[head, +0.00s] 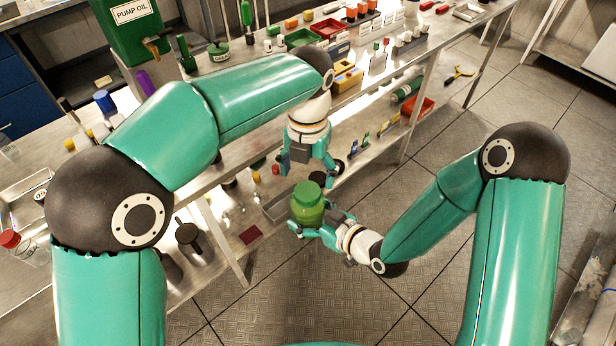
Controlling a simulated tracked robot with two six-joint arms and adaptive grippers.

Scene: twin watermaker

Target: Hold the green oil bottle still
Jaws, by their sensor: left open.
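The green oil bottle (306,206) with its green cap stands upright in the middle of the head view, off the workbench and above the floor. My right gripper (319,225) comes from the right with its fingers around the lower part of the bottle and appears shut on it. My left gripper (309,169) points down just above and behind the cap. It is open and empty, and apart from the bottle. The contact of the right fingers on the far side of the bottle is hidden.
The long metal workbench (238,86) runs behind, crowded with small parts and trays. A green pump oil tank (130,30) stands at its back left. A lower shelf holds a red bin (417,110) and a dark pot (195,242). The tiled floor (290,290) in front is clear.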

